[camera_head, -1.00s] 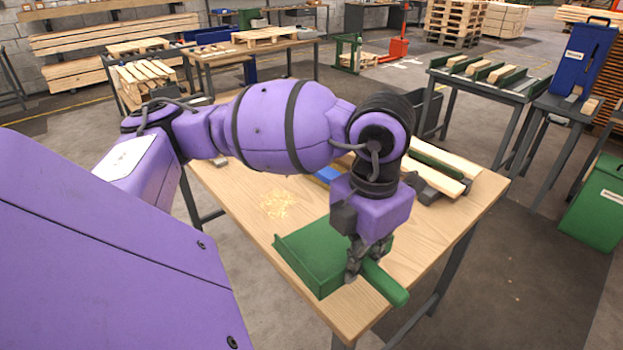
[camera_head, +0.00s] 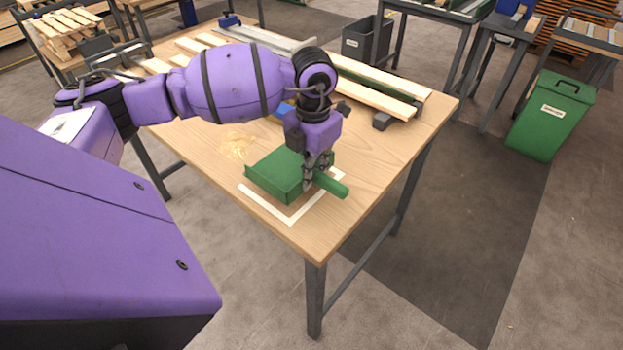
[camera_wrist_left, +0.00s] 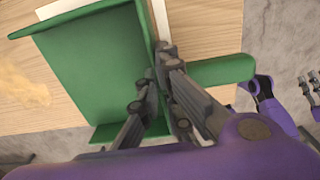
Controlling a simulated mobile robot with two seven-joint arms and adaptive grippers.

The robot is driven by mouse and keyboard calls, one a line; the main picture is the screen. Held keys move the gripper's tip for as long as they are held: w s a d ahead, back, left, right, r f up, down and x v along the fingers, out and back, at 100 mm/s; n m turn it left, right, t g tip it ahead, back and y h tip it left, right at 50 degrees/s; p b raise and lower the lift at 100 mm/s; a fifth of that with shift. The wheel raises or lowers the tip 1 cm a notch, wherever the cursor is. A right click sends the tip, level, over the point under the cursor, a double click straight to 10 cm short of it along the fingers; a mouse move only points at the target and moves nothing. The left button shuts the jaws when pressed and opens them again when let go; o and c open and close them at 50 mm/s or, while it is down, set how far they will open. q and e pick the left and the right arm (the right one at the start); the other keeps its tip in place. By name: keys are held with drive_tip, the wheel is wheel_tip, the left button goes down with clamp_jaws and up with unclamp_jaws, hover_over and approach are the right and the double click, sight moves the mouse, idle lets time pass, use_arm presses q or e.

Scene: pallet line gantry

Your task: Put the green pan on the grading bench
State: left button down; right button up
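The green pan (camera_head: 276,174), a dustpan with a stubby handle, is at the near corner of the wooden bench (camera_head: 385,155). It is over a white outline (camera_head: 291,220), whose near edges show beyond the pan. I cannot tell whether its underside touches the bench. My left gripper (camera_head: 311,183) comes down at the handle end. In the left wrist view its fingers (camera_wrist_left: 160,95) straddle the pan's back wall beside the handle and look closed on it. My right gripper (camera_wrist_left: 314,88) shows only partly at the right edge of that view; its opening is unclear.
Pale shavings (camera_head: 237,145) lie left of the pan. A small blue object (camera_head: 284,108) is partly hidden behind my left wrist. Wooden strips (camera_head: 376,96) lie at the back of the bench. A green bin (camera_head: 551,115) stands on the floor at right. The bench's right front is clear.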

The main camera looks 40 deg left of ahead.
use_arm(q)
drive_tip(key=shift+w+a+f, duration=0.1)
drive_tip(key=shift+w+f, duration=0.05)
drive_tip(key=shift+f, duration=0.05)
drive_tip(key=shift+w+a+f, duration=0.1)
drive_tip(key=shift+w+f, duration=0.1)
drive_tip(key=shift+f, duration=1.8)
drive_tip(key=c, duration=2)
unclamp_jaws()
drive_tip(key=shift+r, duration=0.15)
wheel_tip(320, 180, up, 12)
drive_tip(key=shift+r, duration=0.1)
